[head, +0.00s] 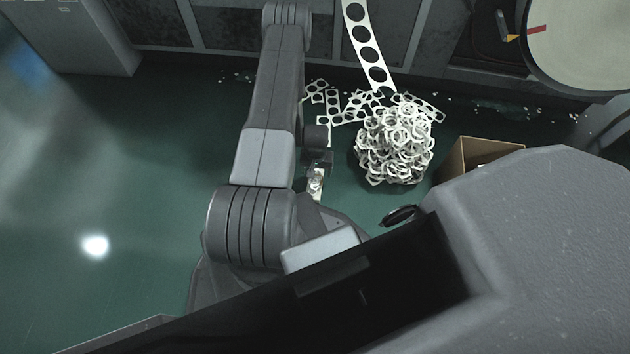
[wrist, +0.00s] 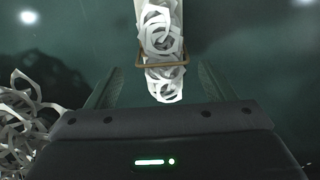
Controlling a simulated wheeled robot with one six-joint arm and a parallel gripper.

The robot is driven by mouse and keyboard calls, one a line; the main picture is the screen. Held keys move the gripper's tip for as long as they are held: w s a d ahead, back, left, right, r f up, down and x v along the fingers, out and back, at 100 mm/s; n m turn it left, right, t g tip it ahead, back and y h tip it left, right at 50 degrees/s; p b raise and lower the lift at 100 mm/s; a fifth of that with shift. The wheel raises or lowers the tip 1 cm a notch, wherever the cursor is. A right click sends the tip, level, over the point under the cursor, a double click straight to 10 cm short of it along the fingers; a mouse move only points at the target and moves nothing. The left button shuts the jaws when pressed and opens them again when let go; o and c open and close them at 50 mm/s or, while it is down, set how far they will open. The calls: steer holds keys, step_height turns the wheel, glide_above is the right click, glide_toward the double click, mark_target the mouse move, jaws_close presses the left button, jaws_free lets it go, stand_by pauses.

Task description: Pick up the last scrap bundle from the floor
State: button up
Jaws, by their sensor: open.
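The scrap bundle (wrist: 160,35) is a clump of white ring-shaped offcuts with a thin brown band around it. In the wrist view it runs from the top edge down between the fingers of my gripper (wrist: 160,72). The fingers are open, one on each side, with a gap to the bundle on both sides. In the head view the bundle (head: 316,184) shows as a small pale piece just below my gripper (head: 318,163), partly hidden by my arm. Its far end is cut off in the wrist view.
A big heap of loose white scrap (head: 395,147) lies to the right; its edge shows at the wrist view's left (wrist: 22,125). Flat punched strips (head: 335,108) lie behind it. A cardboard box (head: 472,158) stands further right. Green floor (head: 130,200) at left is clear.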

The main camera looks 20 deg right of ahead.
steer(key=f, duration=0.1)
steer(key=f+b, duration=0.1)
steer(key=f, duration=0.1)
steer(key=f+b, duration=0.1)
steer(key=f, duration=0.1)
steer(key=shift+s+a, duration=0.1)
steer(key=shift+a, duration=0.2)
steer(key=c, duration=1.2)
steer(key=shift+o, duration=0.2)
steer(key=shift+r, duration=0.1)
